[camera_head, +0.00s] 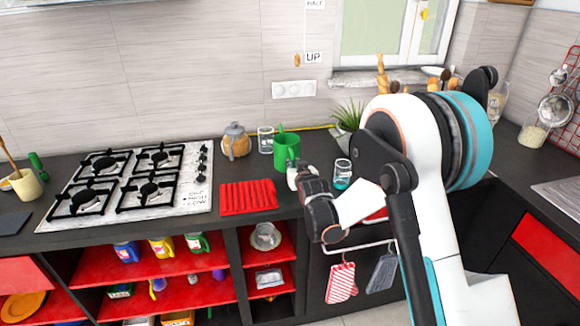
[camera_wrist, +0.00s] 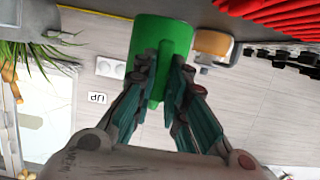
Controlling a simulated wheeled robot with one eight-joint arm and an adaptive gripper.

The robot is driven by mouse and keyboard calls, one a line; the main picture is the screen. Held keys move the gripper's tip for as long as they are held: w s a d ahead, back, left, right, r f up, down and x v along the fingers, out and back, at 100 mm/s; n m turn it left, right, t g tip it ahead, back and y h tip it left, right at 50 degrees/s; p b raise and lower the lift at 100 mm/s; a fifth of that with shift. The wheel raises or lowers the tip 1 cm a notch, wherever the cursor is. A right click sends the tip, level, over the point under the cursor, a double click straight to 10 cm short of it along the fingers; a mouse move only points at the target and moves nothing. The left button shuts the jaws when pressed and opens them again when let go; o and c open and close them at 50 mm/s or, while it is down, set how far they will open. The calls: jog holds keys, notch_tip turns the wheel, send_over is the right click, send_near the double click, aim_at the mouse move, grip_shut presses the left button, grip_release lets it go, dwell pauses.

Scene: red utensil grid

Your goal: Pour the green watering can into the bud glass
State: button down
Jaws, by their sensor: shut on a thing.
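The green watering can (camera_head: 287,147) is at the back of the counter, roughly upright; it also shows in the wrist view (camera_wrist: 178,35). My gripper (camera_head: 294,172) is on its near side, and in the wrist view its fingers (camera_wrist: 159,88) are shut on the can's narrow handle. I cannot tell whether the can touches the counter. A small clear glass (camera_head: 266,140) stands just left of the can. Another glass with teal in its lower part (camera_head: 342,176) stands to the right, beside my arm. I cannot tell which is the bud glass.
An orange and grey pot (camera_head: 236,142) stands left of the clear glass. A potted plant (camera_head: 348,118) is behind my arm. My arm hides the counter at right.

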jog(key=shift+d, duration=0.1)
jog(key=s+d+r+m+h, duration=0.1)
jog(key=s+d+r, duration=0.3)
jog(key=s+d, duration=0.5)
jog(key=s+d+r+m+h, duration=0.1)
jog(key=s+d+r+h, duration=0.1)
jog(key=s+d+r, duration=0.3)
jog(key=s+d, duration=0.3)
jog(key=d, duration=0.2)
jog(key=shift+s+d+r+t, duration=0.15)
jog(key=shift+s+r+t, duration=0.1)
jog(key=shift+s+t, duration=0.1)
jog(key=shift+s+r+g+p, duration=0.1)
jog(key=shift+r+g+p, duration=0.25)
jog(key=shift+g+p, duration=0.7)
jog(key=shift+s+r+g+p, duration=0.1)
jog(key=shift+r+g+p, duration=0.35)
jog(key=shift+p, duration=1.05)
jog(key=shift+f, duration=0.15)
